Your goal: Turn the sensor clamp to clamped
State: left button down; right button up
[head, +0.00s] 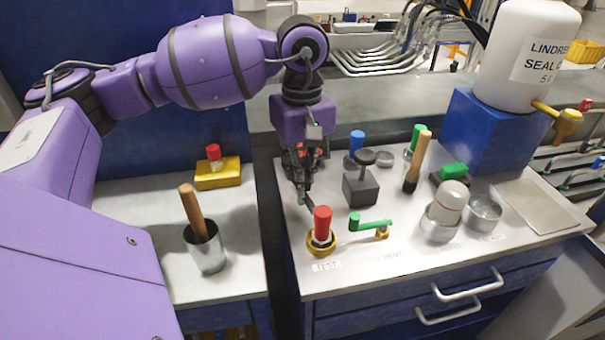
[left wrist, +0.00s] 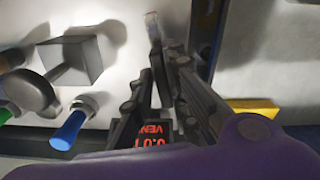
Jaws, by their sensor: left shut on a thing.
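My left gripper (head: 306,196) reaches down over the front-left of the grey worktop. In the left wrist view its dark fingers (left wrist: 162,50) are close together, shut on a narrow part of what looks like the sensor clamp. The fingers hide most of the clamp, so I cannot tell its setting. A small display (left wrist: 154,138) with red characters, seen upside down, shows between the finger links. A red handle (head: 322,222) in a yellow ring stands just in front of the gripper. My right gripper is not in view.
A green lever (head: 372,224) lies right of the red handle. A dark block with a knob (head: 360,188) and a blue knob (head: 357,140) stand behind. A metal cup (head: 207,250) with a wooden handle and a yellow block (head: 218,175) are on the left counter.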

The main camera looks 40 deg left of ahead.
pick_arm(q)
jog(key=shift+m, duration=0.5)
jog(key=c, duration=1.7)
grip_release()
jog(key=shift+r, duration=0.1)
notch_tip(320, 180, up, 12)
jog(key=shift+f, duration=0.1)
